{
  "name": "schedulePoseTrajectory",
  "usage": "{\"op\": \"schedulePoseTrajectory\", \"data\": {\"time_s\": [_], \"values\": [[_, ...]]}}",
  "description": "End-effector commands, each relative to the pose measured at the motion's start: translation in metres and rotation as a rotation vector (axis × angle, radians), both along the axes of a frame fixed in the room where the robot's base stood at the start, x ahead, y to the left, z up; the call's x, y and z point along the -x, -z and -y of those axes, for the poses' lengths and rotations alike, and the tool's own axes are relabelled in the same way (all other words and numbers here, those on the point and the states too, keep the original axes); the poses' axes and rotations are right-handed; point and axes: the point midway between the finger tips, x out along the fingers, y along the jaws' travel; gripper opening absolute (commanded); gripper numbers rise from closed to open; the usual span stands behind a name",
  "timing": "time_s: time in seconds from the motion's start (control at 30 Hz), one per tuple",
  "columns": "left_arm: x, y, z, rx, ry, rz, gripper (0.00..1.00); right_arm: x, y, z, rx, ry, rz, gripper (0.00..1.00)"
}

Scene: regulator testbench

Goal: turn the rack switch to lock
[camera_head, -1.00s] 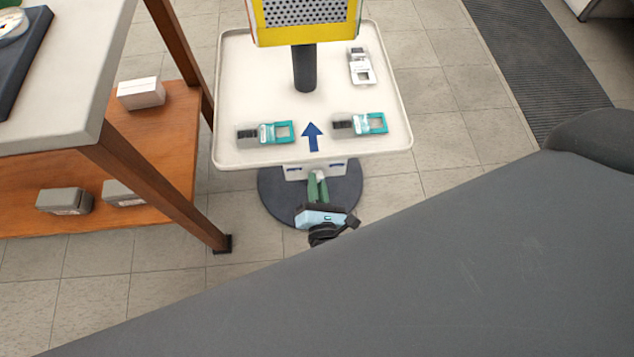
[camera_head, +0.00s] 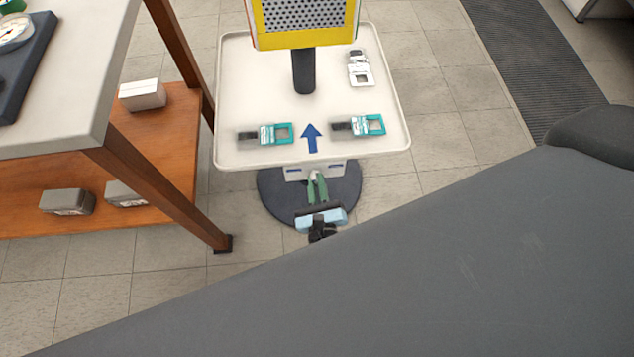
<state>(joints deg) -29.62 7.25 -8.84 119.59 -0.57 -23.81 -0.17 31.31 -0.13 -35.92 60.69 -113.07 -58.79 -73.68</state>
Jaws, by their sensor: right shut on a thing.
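The rack switch (camera_head: 317,175) is a small pale knob on the front of a white box (camera_head: 335,169) under the front edge of the white tray. The box has a blue mark on each side of the knob. My right gripper (camera_head: 318,180), with green fingers and a light blue body, is shut on the knob from the front. The fingers hide much of the knob, so I cannot read its exact setting. My left gripper is not in view.
The white tray (camera_head: 235,85) holds several small devices and a blue arrow, with a yellow-framed panel (camera_head: 304,37) on a post above. A wooden shelf table (camera_head: 165,190) stands at the left. A large grey surface fills the lower right.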

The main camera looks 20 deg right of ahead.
Motion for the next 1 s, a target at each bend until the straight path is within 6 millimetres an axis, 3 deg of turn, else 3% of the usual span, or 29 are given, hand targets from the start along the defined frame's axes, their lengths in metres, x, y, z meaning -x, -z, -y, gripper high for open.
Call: {"op": "schedulePoseTrajectory", "data": {"time_s": [0.5,1.0], "values": [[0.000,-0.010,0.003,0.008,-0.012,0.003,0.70,0.000,-0.001,0.000,0.345,0.000,-0.098,0.00],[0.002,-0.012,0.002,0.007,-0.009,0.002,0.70,0.000,-0.001,0.000,0.423,0.001,-0.121,0.00]]}}
